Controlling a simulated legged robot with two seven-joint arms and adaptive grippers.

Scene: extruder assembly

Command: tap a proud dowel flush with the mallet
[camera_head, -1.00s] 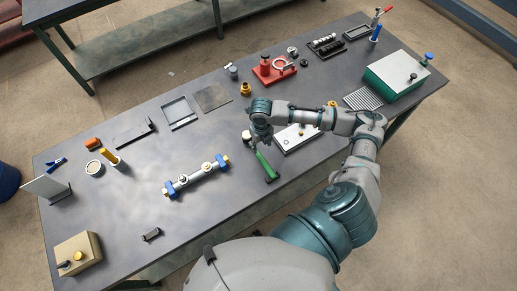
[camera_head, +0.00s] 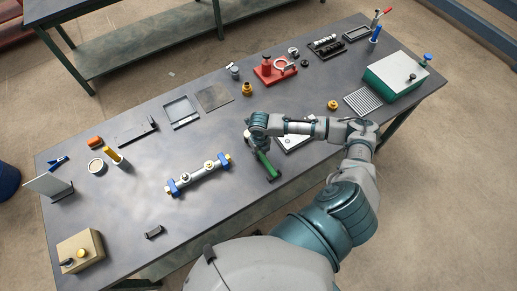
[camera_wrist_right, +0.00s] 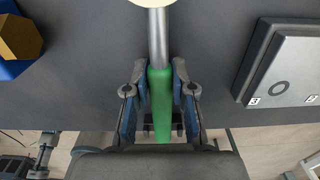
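The mallet lies on the bench near its front edge. Its green handle (camera_head: 268,166) points to the front; in the wrist view it shows the green grip (camera_wrist_right: 160,100), a metal shaft and part of a cream head (camera_wrist_right: 152,2). My right gripper (camera_wrist_right: 160,78) is around the green grip, with a finger close against each side; it looks shut on it. In the head view, my right gripper (camera_head: 254,142) hides much of the mallet head. A pale plate (camera_head: 290,143) with numbered marks (camera_wrist_right: 284,75) sits to the right, partly under my forearm; no proud dowel can be made out. My left gripper is out of view.
A bar with blue end blocks (camera_head: 198,176) lies left of the mallet. A red fixture (camera_head: 273,70), a brass part (camera_head: 247,89) and a flat tray (camera_head: 181,112) stand behind. A green-sided box (camera_head: 396,75) is far right. The bench's front middle is mostly clear.

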